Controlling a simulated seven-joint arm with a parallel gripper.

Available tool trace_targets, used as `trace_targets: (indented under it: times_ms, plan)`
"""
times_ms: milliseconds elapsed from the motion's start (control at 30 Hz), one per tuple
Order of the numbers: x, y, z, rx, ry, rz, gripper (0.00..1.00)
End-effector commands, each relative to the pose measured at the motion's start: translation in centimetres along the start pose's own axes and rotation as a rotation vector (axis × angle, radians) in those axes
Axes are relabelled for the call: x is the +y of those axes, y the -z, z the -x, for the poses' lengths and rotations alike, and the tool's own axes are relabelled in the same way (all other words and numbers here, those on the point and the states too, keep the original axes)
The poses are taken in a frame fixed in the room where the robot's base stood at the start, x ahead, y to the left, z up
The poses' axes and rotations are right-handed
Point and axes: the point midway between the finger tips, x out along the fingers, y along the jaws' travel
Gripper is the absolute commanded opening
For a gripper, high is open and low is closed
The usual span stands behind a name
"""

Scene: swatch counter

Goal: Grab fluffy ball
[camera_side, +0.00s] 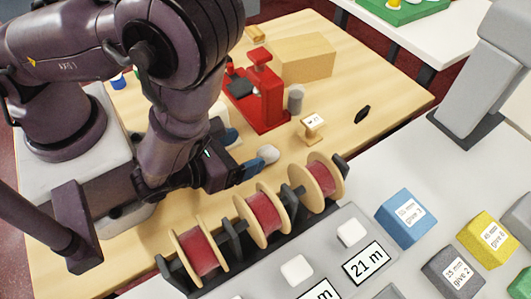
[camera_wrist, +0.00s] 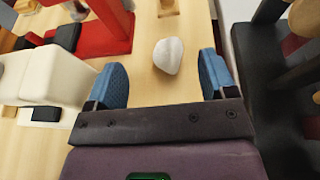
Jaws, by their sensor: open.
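A small whitish, roundish lump, likely the fluffy ball (camera_wrist: 168,55), rests on the wooden table. In the side view the same pale ball (camera_side: 269,152) lies just beyond my fingertips, behind the spool rack. My gripper (camera_wrist: 161,66) is open, with one blue finger to the left and one to the right of the ball. In the wrist view, there is a gap on both sides, wider on the left, and the fingers do not touch it. In the side view my gripper (camera_side: 247,151) is low over the table.
A rack of red spools (camera_side: 264,215) stands close in front of my gripper. A red press (camera_side: 262,92), a wooden block (camera_side: 303,58) and a small labelled wooden stand (camera_side: 312,126) are behind. A white block (camera_wrist: 55,72) sits near the left finger.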

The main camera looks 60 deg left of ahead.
Motion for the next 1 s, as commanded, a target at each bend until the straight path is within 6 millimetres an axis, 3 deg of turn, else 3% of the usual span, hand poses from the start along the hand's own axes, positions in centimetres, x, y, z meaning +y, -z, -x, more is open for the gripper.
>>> trace_targets:
  times_ms: [167, 467, 800, 1000]
  plan:
    - [-0.1, 1.8, 0.2, 0.051, 0.043, 0.006, 0.77]
    - [-0.2, 1.8, -2.2, 0.049, 0.042, 0.008, 0.77]
    - [-0.3, 2.0, -6.5, 0.049, 0.041, 0.007, 0.77]
    - [-0.3, 2.0, -6.9, 0.049, 0.041, 0.007, 0.77]
